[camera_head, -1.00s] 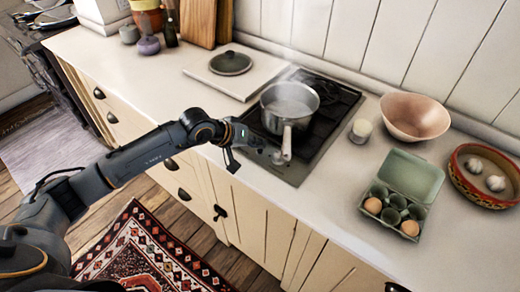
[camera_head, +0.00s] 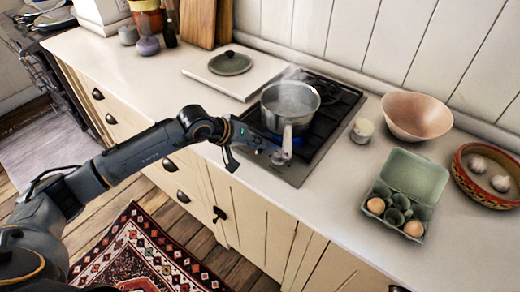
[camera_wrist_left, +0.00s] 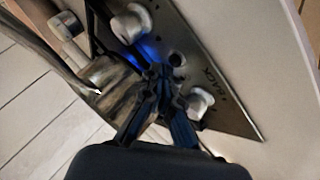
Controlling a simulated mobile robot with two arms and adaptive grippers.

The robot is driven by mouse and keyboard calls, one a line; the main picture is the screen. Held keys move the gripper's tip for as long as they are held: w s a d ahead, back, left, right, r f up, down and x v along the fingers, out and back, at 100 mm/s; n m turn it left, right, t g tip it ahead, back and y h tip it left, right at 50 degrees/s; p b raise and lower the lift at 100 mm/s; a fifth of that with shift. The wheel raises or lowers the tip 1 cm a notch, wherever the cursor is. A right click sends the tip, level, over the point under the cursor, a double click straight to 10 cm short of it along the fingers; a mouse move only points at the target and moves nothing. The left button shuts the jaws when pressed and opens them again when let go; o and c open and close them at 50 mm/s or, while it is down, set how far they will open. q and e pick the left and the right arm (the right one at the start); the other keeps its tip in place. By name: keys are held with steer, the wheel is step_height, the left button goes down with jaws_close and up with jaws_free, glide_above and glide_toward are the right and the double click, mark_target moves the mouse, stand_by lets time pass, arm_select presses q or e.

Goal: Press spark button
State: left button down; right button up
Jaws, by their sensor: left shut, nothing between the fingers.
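The black hob (camera_head: 322,110) is set in the counter, with its steel control strip (camera_head: 290,172) along the front. In the left wrist view the strip has round silver knobs (camera_wrist_left: 200,103) and a small dark round button (camera_wrist_left: 177,59), likely the spark button, beside the printed word BACK. My left gripper (camera_head: 264,148) is over the left part of the strip; in the wrist view its fingers (camera_wrist_left: 160,76) are shut and empty, their tips close beside the small button. Contact cannot be told. A blue glow shows at the hob. My right gripper is not in view.
A small white jar (camera_head: 362,130), a pink bowl (camera_head: 417,115) and an egg carton (camera_head: 408,178) stand to the right.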

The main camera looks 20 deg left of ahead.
arm_select(q)
step_height(320, 180, up, 6)
steer(key=p, duration=0.1)
stand_by(0.7)
stand_by(0.7)
